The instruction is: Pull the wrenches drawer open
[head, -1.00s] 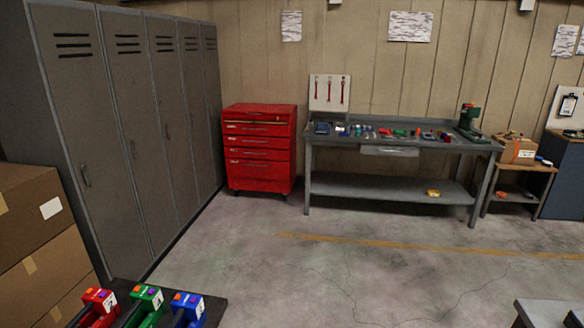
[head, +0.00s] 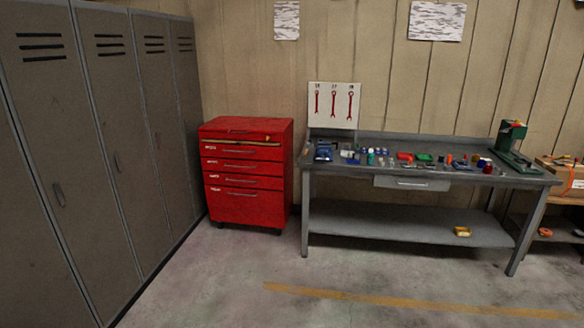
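A red tool chest (head: 246,172) on casters stands against the back wall, between the lockers and the workbench. Its front has several stacked drawers with pale bar handles and small white labels, too small to read, so I cannot tell which is the wrenches drawer. The drawers look shut. A long tan strip shows near the top, below the lid. My gripper is not in the head view.
Grey lockers (head: 95,150) line the left side. A grey workbench (head: 400,232) with small items and a drawer (head: 412,183) stands right of the chest. A wrench board (head: 334,105) hangs above it. The concrete floor (head: 240,270) in front is clear.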

